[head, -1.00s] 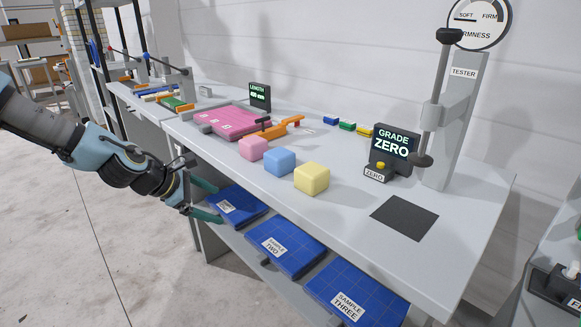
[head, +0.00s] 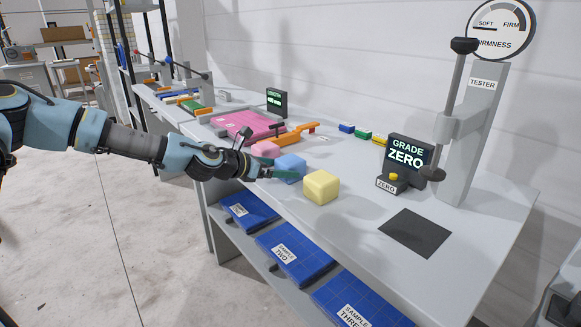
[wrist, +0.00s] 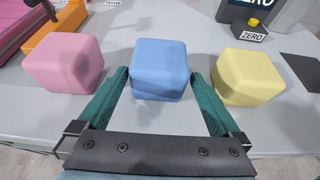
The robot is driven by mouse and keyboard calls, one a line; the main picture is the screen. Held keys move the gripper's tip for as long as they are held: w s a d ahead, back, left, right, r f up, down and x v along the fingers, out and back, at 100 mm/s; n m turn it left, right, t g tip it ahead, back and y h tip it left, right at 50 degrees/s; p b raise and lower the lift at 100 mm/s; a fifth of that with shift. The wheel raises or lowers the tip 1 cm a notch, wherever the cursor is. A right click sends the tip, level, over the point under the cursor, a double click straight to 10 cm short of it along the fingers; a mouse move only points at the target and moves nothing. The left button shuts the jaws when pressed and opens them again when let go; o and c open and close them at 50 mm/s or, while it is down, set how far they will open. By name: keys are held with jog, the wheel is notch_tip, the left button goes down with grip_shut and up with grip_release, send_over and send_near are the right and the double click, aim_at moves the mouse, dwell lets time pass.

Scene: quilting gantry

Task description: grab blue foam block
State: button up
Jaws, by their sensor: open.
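The blue foam block (head: 290,167) sits on the grey table between the pink block (head: 266,149) and the yellow block (head: 321,187). In the wrist view the blue block (wrist: 160,68) is straight ahead, with the pink block (wrist: 64,64) to its left and the yellow block (wrist: 248,76) to its right. My gripper (wrist: 160,82) is open, with a green finger on either side of the blue block's near part and gaps between. In the head view my gripper (head: 281,174) partly hides the blue block.
Behind the blocks lie a pink board (head: 247,124) and an orange tool (head: 298,134). A tester (head: 462,140), a ZERO display (head: 405,153) and a dark pad (head: 414,233) are to the right. Blue sample pads (head: 295,255) lie on the shelf below.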

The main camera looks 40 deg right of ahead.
jog(key=p+x, duration=0.1)
jog(key=x, duration=0.3)
jog(key=shift+f, duration=0.1)
jog(key=shift+c, duration=0.2)
jog(key=c, duration=1)
